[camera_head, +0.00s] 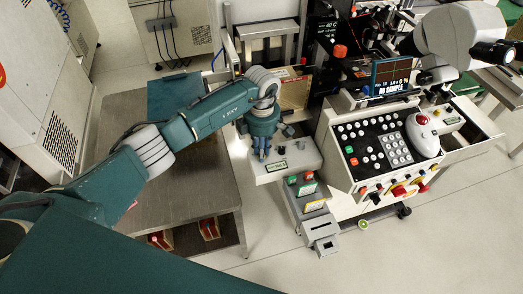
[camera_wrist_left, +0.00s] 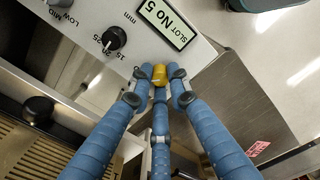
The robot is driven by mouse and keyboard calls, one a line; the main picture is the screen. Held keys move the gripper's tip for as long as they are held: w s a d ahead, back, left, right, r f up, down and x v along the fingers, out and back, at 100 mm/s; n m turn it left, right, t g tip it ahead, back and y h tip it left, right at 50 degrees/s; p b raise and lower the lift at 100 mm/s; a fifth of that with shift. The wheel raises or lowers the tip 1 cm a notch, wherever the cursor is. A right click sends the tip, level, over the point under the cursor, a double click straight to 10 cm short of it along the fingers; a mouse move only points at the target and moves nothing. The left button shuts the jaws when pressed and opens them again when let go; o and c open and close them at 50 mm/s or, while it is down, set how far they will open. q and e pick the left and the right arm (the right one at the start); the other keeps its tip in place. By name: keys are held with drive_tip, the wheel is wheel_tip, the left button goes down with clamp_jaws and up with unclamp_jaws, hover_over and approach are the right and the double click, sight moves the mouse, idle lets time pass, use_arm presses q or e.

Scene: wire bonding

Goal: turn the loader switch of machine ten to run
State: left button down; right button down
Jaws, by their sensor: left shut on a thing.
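My left gripper (camera_head: 262,155) points down at the front of the grey loader panel (camera_head: 292,162), left of the machine's keypad console. In the left wrist view, its blue fingers (camera_wrist_left: 160,76) are shut on a small yellow knob (camera_wrist_left: 159,73) at the panel's edge, below the lit "SLOT NO 5" display (camera_wrist_left: 167,21). Any markings round the yellow knob are hidden, and I cannot tell which position it points to. A black knob (camera_wrist_left: 114,39) with a mm scale sits to its left, apart from the fingers. My right gripper is not in view.
The console (camera_head: 377,150) with buttons, a white mouse-like control (camera_head: 423,135) and a microscope stands right of the panel. A grey box with green and red buttons (camera_head: 307,190) stands close in front. A metal table (camera_head: 170,185) lies under my left arm. Open floor lies at front right.

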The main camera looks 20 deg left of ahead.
use_arm(q)
drive_tip(key=n+b, duration=0.2)
drive_tip(key=n, duration=0.3)
drive_tip(key=shift+w, duration=0.1)
drive_tip(key=n+b, duration=0.1)
drive_tip(key=n, duration=0.4)
drive_tip(key=shift+n, duration=0.4)
drive_tip(key=n, duration=0.3)
drive_tip(key=shift+r+n+b, duration=0.15)
drive_tip(key=shift+n+b, duration=0.15)
drive_tip(key=shift+n, duration=1.5)
drive_tip(key=shift+w, duration=0.1)
drive_tip(key=c, duration=1.8)
unclamp_jaws()
drive_tip(key=shift+o, duration=0.8)
